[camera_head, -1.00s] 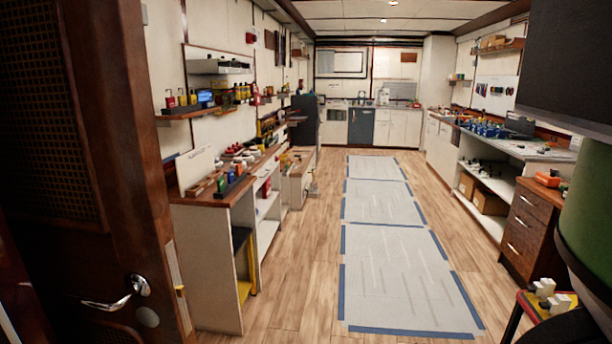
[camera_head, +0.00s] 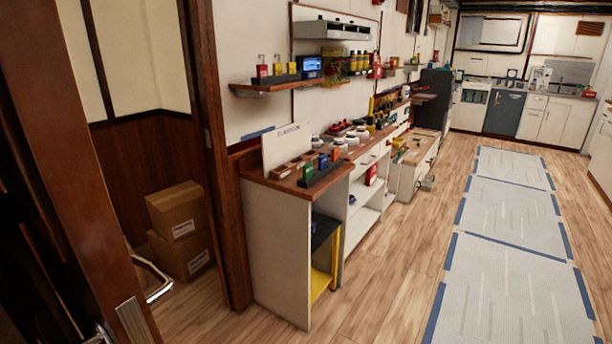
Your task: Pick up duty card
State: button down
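No card that I can surely name as the duty card shows in the head view. A pale upright panel (camera_head: 283,148) with small dark lettering stands at the near end of the left workbench; the lettering is too small to read. In front of it on the bench top are wooden blocks and a dark rack (camera_head: 325,172) with green, blue and orange items. My gripper is not in view.
A wooden door (camera_head: 85,150) stands open at the near left, beside a doorway with two stacked cardboard boxes (camera_head: 180,228). A wall shelf (camera_head: 265,87) hangs above the workbench (camera_head: 280,250). Pale floor mats (camera_head: 505,290) with blue edges lie right; wood floor between is clear.

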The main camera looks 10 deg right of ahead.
aim_at(307, 170)
jog(key=i+u, duration=0.1)
jog(key=u, duration=0.6)
jog(key=i+l+u, duration=0.25)
jog(key=l+u, duration=0.25)
jog(key=i+l+u, duration=0.1)
jog(key=l+u, duration=0.2)
